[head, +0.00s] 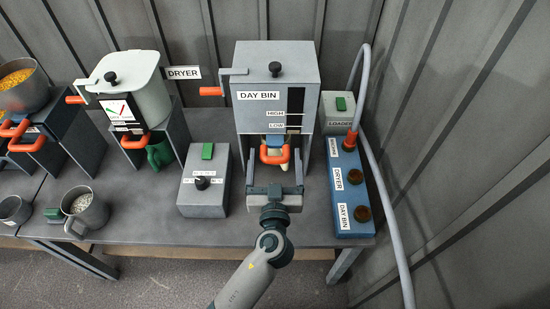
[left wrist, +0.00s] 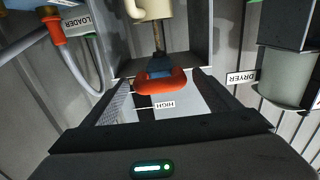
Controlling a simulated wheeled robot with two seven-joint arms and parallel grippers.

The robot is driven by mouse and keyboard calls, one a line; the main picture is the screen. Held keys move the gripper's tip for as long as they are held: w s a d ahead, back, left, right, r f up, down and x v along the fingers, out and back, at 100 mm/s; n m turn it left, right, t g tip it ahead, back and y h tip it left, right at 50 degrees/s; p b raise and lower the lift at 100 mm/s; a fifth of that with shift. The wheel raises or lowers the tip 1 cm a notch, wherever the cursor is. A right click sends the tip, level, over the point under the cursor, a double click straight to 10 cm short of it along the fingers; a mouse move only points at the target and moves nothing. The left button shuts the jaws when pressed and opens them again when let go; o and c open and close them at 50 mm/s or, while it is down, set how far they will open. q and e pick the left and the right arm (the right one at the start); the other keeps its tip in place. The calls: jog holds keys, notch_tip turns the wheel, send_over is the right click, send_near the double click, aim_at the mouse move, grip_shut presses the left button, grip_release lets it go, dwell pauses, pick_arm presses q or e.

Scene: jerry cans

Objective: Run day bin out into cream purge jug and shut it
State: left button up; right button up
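The grey day bin (head: 250,85) stands at the back centre, with a dark level window (head: 295,105) beside its HIGH and LOW marks. Under it is an outlet slide with an orange handle (head: 274,155), also in the left wrist view (left wrist: 162,84). The cream purge jug (left wrist: 152,9) is below the outlet, mostly hidden in the head view. A thin brownish column (left wrist: 158,38) joins outlet and jug, perhaps running material. My left gripper (head: 273,168) is open, its fingers on either side of the orange handle, not visibly gripping it. My right gripper is out of view.
A dryer (head: 135,92) with a green jug (head: 160,152) under it is at left. A control box with a knob (head: 203,182) sits left of my gripper. A blue hose manifold (head: 350,190) and loader box (head: 338,112) stand right, with a grey hose (head: 385,190).

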pick_arm(q)
jog(key=shift+s, duration=0.15)
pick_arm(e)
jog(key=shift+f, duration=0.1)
pick_arm(q)
jog(key=s+b, duration=0.5)
jog(key=s, duration=0.6)
jog(key=shift+s, duration=0.35)
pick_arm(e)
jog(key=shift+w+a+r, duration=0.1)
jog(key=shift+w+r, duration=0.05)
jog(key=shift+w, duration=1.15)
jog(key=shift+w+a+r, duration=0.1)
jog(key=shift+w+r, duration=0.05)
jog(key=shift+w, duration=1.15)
